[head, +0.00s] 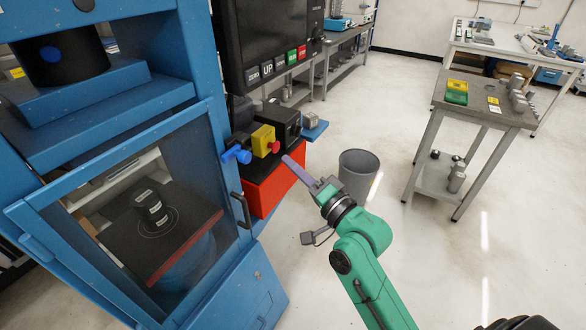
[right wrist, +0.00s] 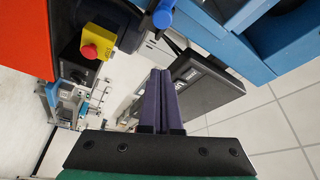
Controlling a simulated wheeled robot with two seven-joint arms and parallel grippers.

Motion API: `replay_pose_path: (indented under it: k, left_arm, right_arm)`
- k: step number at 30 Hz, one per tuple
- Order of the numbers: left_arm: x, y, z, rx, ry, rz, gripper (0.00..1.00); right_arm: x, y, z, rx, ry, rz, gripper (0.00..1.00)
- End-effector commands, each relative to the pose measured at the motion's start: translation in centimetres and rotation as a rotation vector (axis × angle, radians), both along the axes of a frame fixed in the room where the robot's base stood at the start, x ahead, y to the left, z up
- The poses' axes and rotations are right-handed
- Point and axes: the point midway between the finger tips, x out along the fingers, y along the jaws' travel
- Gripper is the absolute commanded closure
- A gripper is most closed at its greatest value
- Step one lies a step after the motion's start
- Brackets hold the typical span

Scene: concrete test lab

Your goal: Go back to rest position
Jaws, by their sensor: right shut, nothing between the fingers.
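My right gripper (head: 298,168) is at the end of the green arm in the head view, in front of the red box of the blue machine. Its purple fingers also show in the right wrist view (right wrist: 159,100), pressed together with nothing between them. In the head view the fingertips lie close to the red box (head: 275,186); I cannot tell whether they touch it. My left gripper is not in view.
The blue testing machine (head: 115,117) with a clear door and a black cylinder (head: 151,208) inside fills the left. A yellow box with a red button (head: 265,141) sits above the red box. A grey bin (head: 358,172) and steel table (head: 480,100) stand right; floor between is open.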

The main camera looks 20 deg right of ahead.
Motion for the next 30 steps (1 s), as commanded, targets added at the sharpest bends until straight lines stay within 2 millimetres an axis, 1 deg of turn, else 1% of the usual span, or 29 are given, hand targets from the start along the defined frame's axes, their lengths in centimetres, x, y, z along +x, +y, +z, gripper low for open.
replay_pose_path:
  k: [11, 13, 14, 16, 17, 18, 20, 21, 23, 24, 26, 27, 29, 30]
  left_arm:
    - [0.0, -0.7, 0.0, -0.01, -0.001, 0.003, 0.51]
    - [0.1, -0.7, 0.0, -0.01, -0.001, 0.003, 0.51]
    - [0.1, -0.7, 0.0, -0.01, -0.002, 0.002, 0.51]
    - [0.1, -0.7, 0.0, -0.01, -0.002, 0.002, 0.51]
    - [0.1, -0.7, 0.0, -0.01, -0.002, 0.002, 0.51]
    - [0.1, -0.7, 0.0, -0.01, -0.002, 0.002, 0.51]
    - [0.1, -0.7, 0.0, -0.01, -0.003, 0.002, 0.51]
    - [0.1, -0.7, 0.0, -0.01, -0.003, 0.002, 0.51]
    - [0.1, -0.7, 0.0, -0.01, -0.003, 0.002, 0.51]
    - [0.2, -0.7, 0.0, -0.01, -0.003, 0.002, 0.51]
    - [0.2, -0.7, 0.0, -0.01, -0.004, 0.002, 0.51]
    - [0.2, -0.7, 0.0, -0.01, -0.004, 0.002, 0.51]
    - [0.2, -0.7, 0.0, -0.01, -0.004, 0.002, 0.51]
    - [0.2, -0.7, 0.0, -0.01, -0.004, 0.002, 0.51]
  right_arm:
    - [0.0, 0.0, 0.0, -0.001, 0.001, -0.001, 1.0]
    - [0.3, -0.1, -1.0, -0.015, 0.016, -0.008, 1.0]
    - [0.6, -0.2, -1.9, -0.03, 0.031, -0.014, 1.0]
    - [1.3, -0.7, -5.7, -0.087, 0.09, -0.036, 1.0]
    - [1.6, -1.0, -7.9, -0.122, 0.125, -0.046, 1.0]
    - [1.9, -1.4, -11.3, -0.177, 0.177, -0.061, 1.0]
    - [1.8, -2.2, -17.0, -0.274, 0.263, -0.076, 1.0]
    - [1.4, -2.6, -20.8, -0.342, 0.32, -0.079, 1.0]
    - [0.2, -3.3, -26.4, -0.444, 0.408, -0.073, 1.0]
    - [-0.9, -3.8, -30.0, -0.513, 0.464, -0.062, 1.0]
    - [-3.2, -4.4, -35.3, -0.617, 0.548, -0.036, 1.0]
    - [-5.0, -4.8, -38.6, -0.685, 0.604, -0.011, 1.0]
    - [-8.3, -5.5, -43.4, -0.787, 0.687, 0.037, 1.0]
    - [-10.7, -5.9, -46.3, -0.853, 0.738, 0.076, 1.0]
